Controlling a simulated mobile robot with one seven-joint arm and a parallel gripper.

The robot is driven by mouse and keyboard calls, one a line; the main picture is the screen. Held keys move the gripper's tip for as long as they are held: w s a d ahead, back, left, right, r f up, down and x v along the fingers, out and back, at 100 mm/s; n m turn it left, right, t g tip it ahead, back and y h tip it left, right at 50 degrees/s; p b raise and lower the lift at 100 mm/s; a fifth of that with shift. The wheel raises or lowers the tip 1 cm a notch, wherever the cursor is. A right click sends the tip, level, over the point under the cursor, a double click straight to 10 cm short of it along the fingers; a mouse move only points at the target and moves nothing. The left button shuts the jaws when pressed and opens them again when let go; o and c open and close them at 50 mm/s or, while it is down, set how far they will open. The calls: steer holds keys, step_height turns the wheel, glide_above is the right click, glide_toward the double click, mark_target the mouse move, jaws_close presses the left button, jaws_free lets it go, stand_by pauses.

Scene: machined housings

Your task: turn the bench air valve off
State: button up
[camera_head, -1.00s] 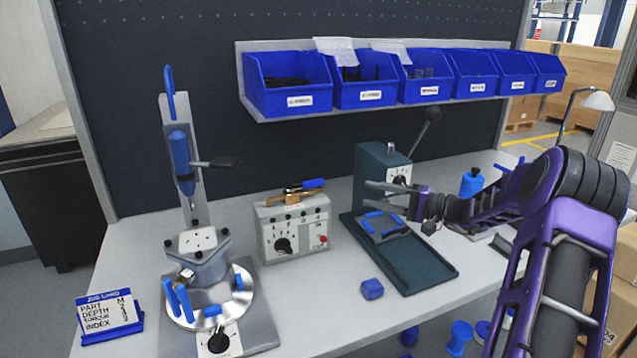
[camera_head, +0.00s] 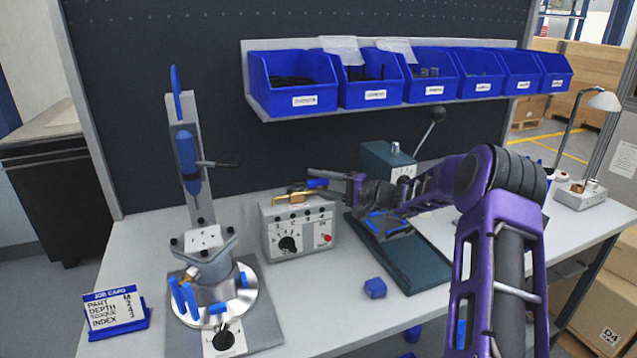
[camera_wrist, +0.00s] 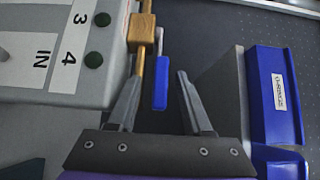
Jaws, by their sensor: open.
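The air valve (camera_head: 292,195) is a brass fitting on top of a grey control box (camera_head: 284,228). Its blue lever handle (camera_head: 317,183) points right, roughly in line with the brass pipe. My gripper (camera_head: 326,179) is at the right end of the handle, its jaws open. In the wrist view, the blue handle (camera_wrist: 160,84) shows in the gap between the two fingertips (camera_wrist: 164,78), with the brass pipe (camera_wrist: 147,55) beside the left finger. Space shows between the handle and the right finger. I cannot tell whether the left finger touches the pipe or handle.
Blue bins (camera_head: 300,85) hang on a rail behind and above. A teal press (camera_head: 385,166) with a tray (camera_head: 418,262) stands right, under my arm. A drill-like fixture (camera_head: 203,240) stands left. A small blue block (camera_head: 375,288) lies in front. Bench between is clear.

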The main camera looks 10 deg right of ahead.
jaws_close()
stand_by(1.4)
